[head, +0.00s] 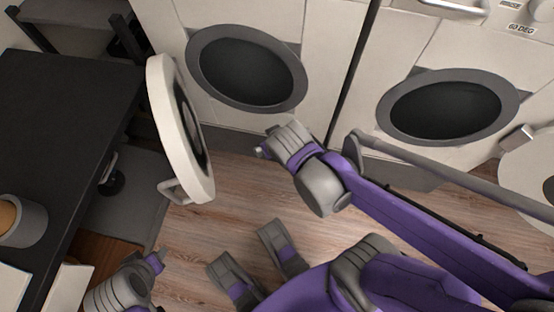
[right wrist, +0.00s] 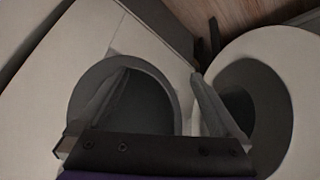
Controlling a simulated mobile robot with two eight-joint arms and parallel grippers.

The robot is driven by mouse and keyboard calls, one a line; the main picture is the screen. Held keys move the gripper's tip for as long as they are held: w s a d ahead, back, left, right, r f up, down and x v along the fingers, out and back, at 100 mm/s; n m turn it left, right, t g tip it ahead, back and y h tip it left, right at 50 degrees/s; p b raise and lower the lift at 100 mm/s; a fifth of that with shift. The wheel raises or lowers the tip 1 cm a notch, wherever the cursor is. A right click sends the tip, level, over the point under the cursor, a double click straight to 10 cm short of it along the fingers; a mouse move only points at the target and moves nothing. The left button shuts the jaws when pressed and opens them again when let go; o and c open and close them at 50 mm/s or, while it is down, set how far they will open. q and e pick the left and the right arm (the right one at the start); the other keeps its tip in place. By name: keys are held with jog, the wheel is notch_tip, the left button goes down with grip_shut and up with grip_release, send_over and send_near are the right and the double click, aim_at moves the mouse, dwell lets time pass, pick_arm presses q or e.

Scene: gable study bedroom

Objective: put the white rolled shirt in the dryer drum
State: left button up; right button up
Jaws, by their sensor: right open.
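I see no white rolled shirt in either view. Two white front-loading machines stand side by side in the head view, and I cannot tell which one is the dryer. The left machine's dark drum opening (head: 245,70) is uncovered; its round white door (head: 172,130) stands open to the left. The right machine's drum opening (head: 450,108) is also uncovered. My right gripper (head: 268,146) is in front of the left machine, below its opening. In the right wrist view its fingers (right wrist: 158,90) are apart with nothing between them, facing a drum opening (right wrist: 140,103). My left gripper (head: 150,268) is at the bottom left; its fingers are unclear.
A black desk (head: 65,120) with a grey cup (head: 22,222) stands at the left. The right machine's door (head: 528,178) is open at the right edge. In the right wrist view, an open door (right wrist: 275,90) is close to the right finger. Wooden floor (head: 235,215) is clear between.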

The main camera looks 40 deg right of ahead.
jog(key=s+a+n+g+y, duration=0.1)
jog(key=s+a, duration=0.3)
jog(key=s, duration=0.3)
jog(key=shift+s+n+y, duration=0.15)
jog(key=shift+n+y, duration=0.15)
jog(key=shift+y, duration=0.1)
